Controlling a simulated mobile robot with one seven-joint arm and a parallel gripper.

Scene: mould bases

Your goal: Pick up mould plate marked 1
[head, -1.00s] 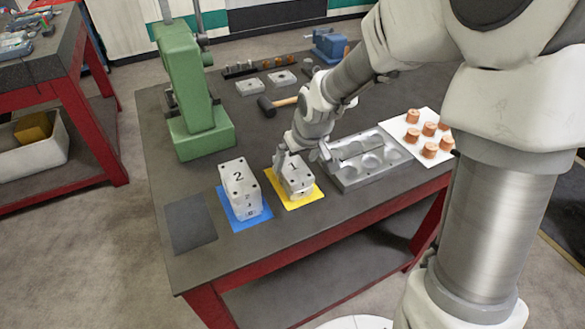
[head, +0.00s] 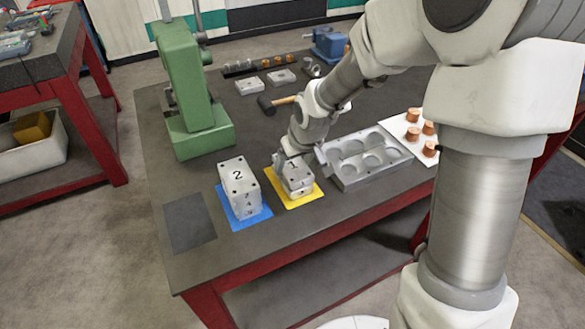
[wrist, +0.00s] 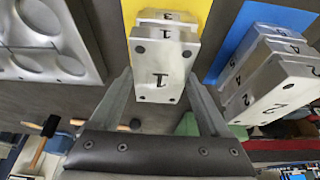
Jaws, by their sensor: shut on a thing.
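The mould plate marked 1 (head: 293,167) is at the top of the stack on the yellow mat (head: 313,196). In the wrist view the plate marked 1 (wrist: 163,72) sits between the two fingers, with its number facing the camera. My gripper (head: 294,160) is shut on this plate from its two sides. A plate marked 3 (wrist: 168,17) shows beneath it in the wrist view. I cannot tell whether there is a gap between the two plates.
A stack topped by plate 2 (head: 238,176) stands left on a blue mat (head: 233,224). A grey tray with round pockets (head: 352,179) lies close on the right. A hammer (head: 267,105) and a green press (head: 186,75) are behind. A dark empty mat (head: 188,222) is front left.

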